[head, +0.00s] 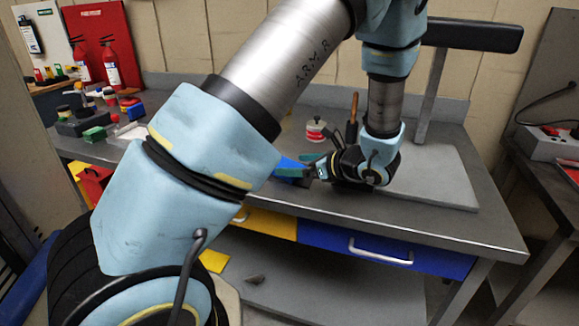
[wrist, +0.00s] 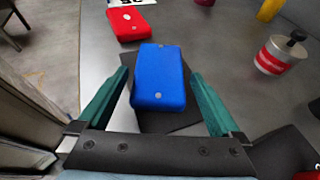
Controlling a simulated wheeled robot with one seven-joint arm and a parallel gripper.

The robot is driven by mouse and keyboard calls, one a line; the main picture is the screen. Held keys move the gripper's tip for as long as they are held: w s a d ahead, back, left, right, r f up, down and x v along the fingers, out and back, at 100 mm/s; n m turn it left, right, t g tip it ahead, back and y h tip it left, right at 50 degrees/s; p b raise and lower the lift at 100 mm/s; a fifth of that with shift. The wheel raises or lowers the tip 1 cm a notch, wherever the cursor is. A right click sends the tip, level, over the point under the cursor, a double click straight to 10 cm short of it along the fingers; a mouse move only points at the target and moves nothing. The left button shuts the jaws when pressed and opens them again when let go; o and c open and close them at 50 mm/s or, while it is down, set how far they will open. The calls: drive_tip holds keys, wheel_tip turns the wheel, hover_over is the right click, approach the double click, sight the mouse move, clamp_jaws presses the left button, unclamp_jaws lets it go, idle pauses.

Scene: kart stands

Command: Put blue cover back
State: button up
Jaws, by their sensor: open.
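The blue cover (wrist: 158,85) is a blue rounded block with a small pale dot on its top and another on its near face. It lies on or just above a dark flat plate (wrist: 188,120) on the grey bench. In the head view a part of the blue cover (head: 287,164) shows beside my arm. My gripper (wrist: 158,72) is open, with one teal finger on each side of the blue cover; gaps show between fingers and cover. In the head view my gripper (head: 296,168) is low over the bench, partly hidden by my arm.
A red block (wrist: 130,24) lies beyond the blue cover. A red-and-white tin (wrist: 280,54) with a black knob stands to the right, also in the head view (head: 315,131). The bench edge (wrist: 83,50) runs along the left. A grey board (head: 435,180) lies at right.

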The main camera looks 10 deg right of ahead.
drive_tip(key=b+v, duration=0.1)
drive_tip(key=v, duration=0.8)
drive_tip(key=shift+s, duration=0.1)
drive_tip(key=a+n+g, duration=0.2)
drive_tip(key=a, duration=0.2)
drive_tip(key=a+f+n+g, duration=0.1)
drive_tip(key=a+n+g, duration=0.1)
drive_tip(key=a, duration=0.2)
drive_tip(key=a+n+g, duration=0.2)
drive_tip(key=a+n, duration=0.1)
drive_tip(key=shift+s+a+f, duration=0.35)
drive_tip(key=shift+a, duration=0.05)
drive_tip(key=s+a+r+n+g+h, duration=0.1)
drive_tip(key=a+n+h, duration=0.7)
drive_tip(key=n, duration=1.2)
drive_tip(key=shift+s+a+g+h, duration=0.3)
drive_tip(key=shift+s+a+g, duration=0.85)
drive_tip(key=shift+a, duration=1.25)
drive_tip(key=shift+s+t, duration=0.25)
